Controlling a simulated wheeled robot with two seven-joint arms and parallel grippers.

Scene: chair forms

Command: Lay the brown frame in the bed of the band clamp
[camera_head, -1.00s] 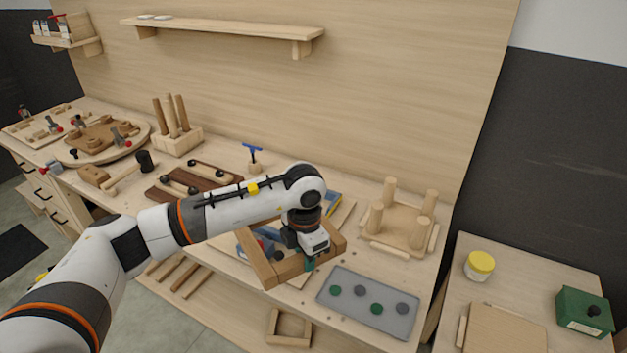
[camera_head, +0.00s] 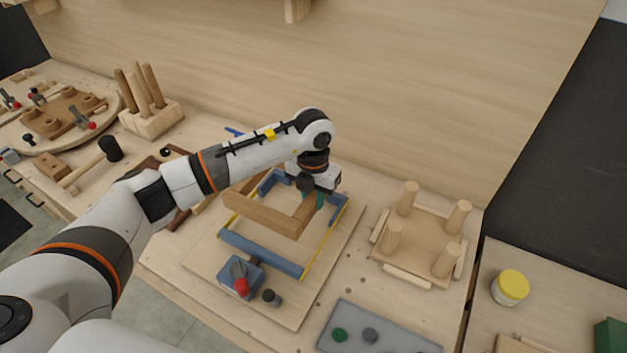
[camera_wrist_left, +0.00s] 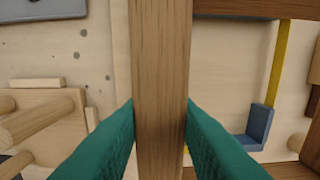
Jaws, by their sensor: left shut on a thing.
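The brown frame (camera_head: 263,217) is held level over the band clamp, and it looks raised above the bed. My left gripper (camera_head: 318,199) is shut on its right rail. In the left wrist view the rail (camera_wrist_left: 160,60) runs between the teal fingers (camera_wrist_left: 160,120). The band clamp has blue bars (camera_head: 262,254), a yellow band (camera_head: 322,245) and a red-tipped blue block (camera_head: 241,278) at its front. The wrist view also shows a blue corner (camera_wrist_left: 259,124) and yellow band beside the rail. My arm hides part of the frame's far side. My right gripper is out of view.
Right of the clamp stands an upturned stool form with peg legs (camera_head: 420,245). A grey tray with discs (camera_head: 385,335) lies at the front. The wooden back wall rises behind the bench.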

